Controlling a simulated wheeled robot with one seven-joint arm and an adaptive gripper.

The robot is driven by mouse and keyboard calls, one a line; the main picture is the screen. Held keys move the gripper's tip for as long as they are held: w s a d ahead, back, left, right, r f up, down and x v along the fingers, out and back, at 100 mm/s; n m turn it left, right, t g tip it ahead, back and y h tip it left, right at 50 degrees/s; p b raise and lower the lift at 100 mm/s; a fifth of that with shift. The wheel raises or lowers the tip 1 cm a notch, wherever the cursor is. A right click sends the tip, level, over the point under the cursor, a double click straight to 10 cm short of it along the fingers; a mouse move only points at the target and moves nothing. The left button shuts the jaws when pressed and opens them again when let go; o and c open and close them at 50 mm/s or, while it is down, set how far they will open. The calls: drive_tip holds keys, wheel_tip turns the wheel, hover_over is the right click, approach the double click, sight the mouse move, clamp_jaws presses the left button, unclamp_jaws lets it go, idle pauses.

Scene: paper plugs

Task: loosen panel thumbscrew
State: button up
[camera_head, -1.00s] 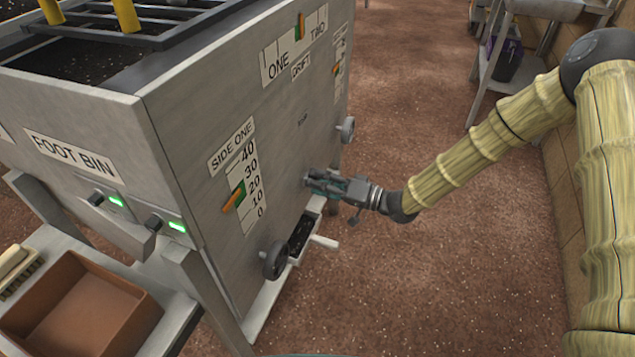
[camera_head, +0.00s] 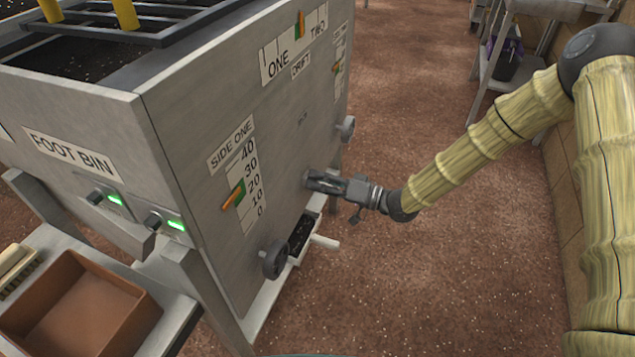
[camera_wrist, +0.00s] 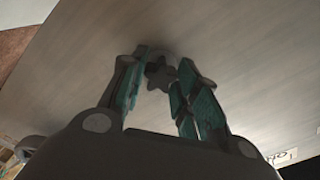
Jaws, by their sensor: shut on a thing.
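The panel thumbscrew (camera_wrist: 160,72) is a small grey lobed knob on the machine's flat grey side panel (camera_wrist: 245,40). My gripper (camera_wrist: 160,75) has its two teal-padded fingers on either side of the knob, shut on it. In the head view my gripper (camera_head: 318,180) reaches the side panel (camera_head: 270,150) from the right, above the small tray and handwheel. The thumbscrew is hidden by the fingers in the head view.
A handwheel (camera_head: 275,260) and a white handle (camera_head: 325,242) stick out below my gripper. Another handwheel (camera_head: 346,129) is farther along the panel. A brown bin (camera_head: 120,295) stands at lower left.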

sight(317, 181)
drive_tip(key=n+b, duration=0.4)
drive_tip(key=n, duration=0.9)
drive_tip(key=o, duration=1)
drive_tip(key=shift+p+v, duration=0.3)
drive_tip(key=shift+v, duration=1.7)
